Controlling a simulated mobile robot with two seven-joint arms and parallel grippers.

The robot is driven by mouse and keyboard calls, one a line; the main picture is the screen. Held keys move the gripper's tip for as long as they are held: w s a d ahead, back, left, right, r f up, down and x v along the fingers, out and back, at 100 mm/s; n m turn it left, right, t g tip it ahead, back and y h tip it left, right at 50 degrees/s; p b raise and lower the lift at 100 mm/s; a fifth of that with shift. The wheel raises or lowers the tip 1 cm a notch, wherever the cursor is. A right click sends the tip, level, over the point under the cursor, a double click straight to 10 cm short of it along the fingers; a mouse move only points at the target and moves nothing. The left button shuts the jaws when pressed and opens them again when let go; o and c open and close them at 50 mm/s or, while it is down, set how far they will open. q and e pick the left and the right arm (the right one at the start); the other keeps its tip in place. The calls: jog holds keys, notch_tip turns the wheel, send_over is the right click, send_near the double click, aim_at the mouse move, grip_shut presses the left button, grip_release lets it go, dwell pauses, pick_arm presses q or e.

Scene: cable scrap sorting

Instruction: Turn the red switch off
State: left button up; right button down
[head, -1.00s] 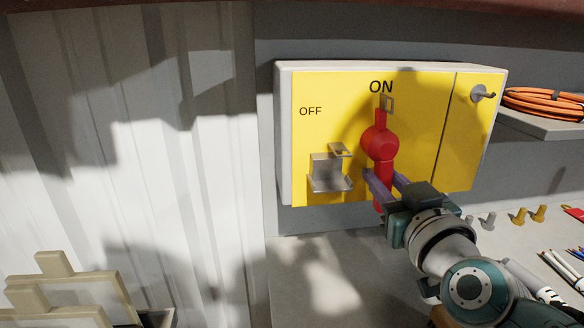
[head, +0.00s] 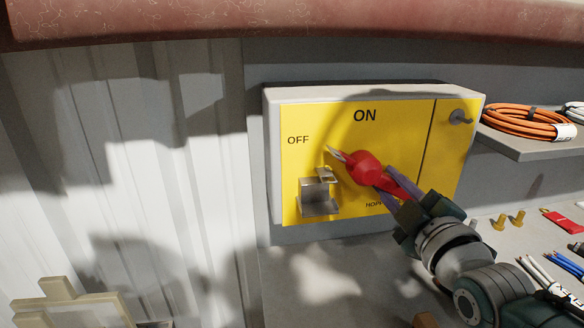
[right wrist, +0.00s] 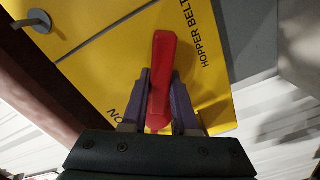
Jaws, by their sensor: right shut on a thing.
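The red switch (head: 364,168) is on the front of a yellow panel box (head: 321,124) marked OFF at left and ON at top. The switch is tilted, its pointer end aimed up and left, between the ON and OFF marks. My right gripper (head: 388,186) is shut on the lower right end of the switch handle. In the right wrist view the red handle (right wrist: 161,75) stands between the two purple fingers (right wrist: 158,102). A metal bracket (head: 319,197) is fixed on the panel below OFF. My left gripper is not in view.
A shelf (head: 530,147) at right carries coiled orange cable (head: 522,121). Brass pieces (head: 508,220), pens and a red item (head: 563,221) lie on the bench at right. Beige frames (head: 70,305) stand at lower left.

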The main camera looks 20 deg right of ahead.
jog(key=n, duration=0.1)
jog(key=r+n, duration=0.1)
jog(key=shift+d+r+n+p, duration=0.15)
jog(key=shift+d+n+p, duration=0.1)
jog(key=shift+n+p, duration=0.15)
jog(key=shift+s+d+r+n, duration=0.1)
jog(key=shift+r+n, duration=0.25)
jog(key=shift+n, duration=0.5)
jog(key=shift+r+n, duration=0.3)
jog(key=shift+n, duration=0.55)
jog(key=shift+r, duration=0.1)
jog(key=c, duration=0.7)
grip_release()
jog(key=v, duration=1)
